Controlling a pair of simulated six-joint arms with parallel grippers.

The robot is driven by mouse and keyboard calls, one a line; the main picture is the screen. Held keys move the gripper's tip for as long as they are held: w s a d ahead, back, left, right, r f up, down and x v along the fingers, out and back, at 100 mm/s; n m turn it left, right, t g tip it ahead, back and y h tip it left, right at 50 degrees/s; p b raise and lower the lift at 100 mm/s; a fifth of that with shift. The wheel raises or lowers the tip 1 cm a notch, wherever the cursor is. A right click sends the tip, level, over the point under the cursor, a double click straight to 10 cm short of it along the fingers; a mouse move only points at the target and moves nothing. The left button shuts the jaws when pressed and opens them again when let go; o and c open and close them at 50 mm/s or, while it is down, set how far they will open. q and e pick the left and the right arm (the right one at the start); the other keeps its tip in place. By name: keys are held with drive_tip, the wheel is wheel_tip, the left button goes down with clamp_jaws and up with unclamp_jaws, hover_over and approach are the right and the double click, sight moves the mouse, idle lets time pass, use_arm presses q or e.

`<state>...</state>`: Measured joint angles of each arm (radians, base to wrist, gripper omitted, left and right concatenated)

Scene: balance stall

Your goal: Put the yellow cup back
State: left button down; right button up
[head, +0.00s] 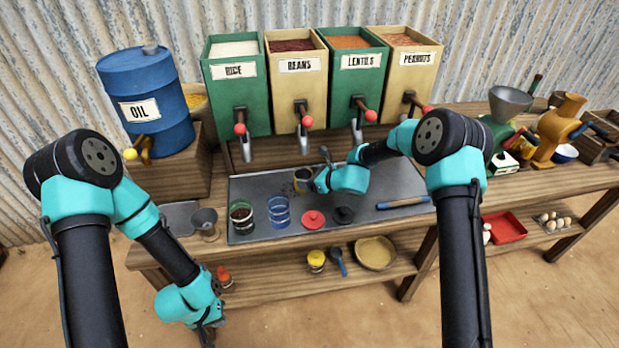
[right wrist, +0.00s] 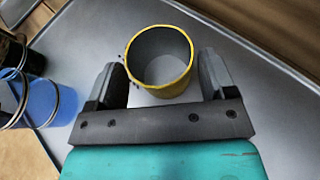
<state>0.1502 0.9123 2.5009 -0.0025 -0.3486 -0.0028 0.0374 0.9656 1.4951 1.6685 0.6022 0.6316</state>
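The yellow cup (right wrist: 186,85) has a yellow rim and a grey inside that looks empty. It stands on the grey metal tray (head: 406,180), and in the head view the cup (head: 302,186) is partly hidden by my right gripper (head: 318,178). In the right wrist view the fingers of my right gripper (right wrist: 161,78) are apart, one on each side of the cup, with a small gap visible at each side. My left gripper (head: 208,330) hangs low at the left in front of the table, away from the cup; its fingers are not clear.
Bins with spouts, including the beans bin (head: 297,80), rise behind. The tray's right part is mostly clear.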

drive_tip(key=shift+o, duration=1.2)
drive_tip(key=v, duration=1.7)
drive_tip(key=shift+d, duration=0.2)
